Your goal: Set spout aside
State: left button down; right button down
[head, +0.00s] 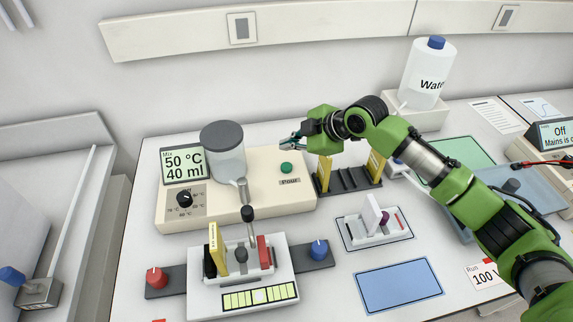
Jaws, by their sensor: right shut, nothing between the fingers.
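The dispenser (240,185) has a cream base and a clear container with a grey lid (222,134). Its thin grey spout (243,190) comes down from the container toward the front, with a black knob (247,213) on it. The spout's lower end hangs over the white unit (240,283) in front. My right gripper (288,141) is shut and empty, above the back right of the dispenser base, behind the green button (286,168). It is apart from the spout. My left gripper is out of view.
A black rack with yellow plates (345,180) stands right of the dispenser. A white tray with a purple part (374,224) and a blue mat (398,286) lie in front. A water bottle (426,75) stands at the back. My right arm crosses the right side.

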aim_at(247, 212)
jog(key=k, duration=2)
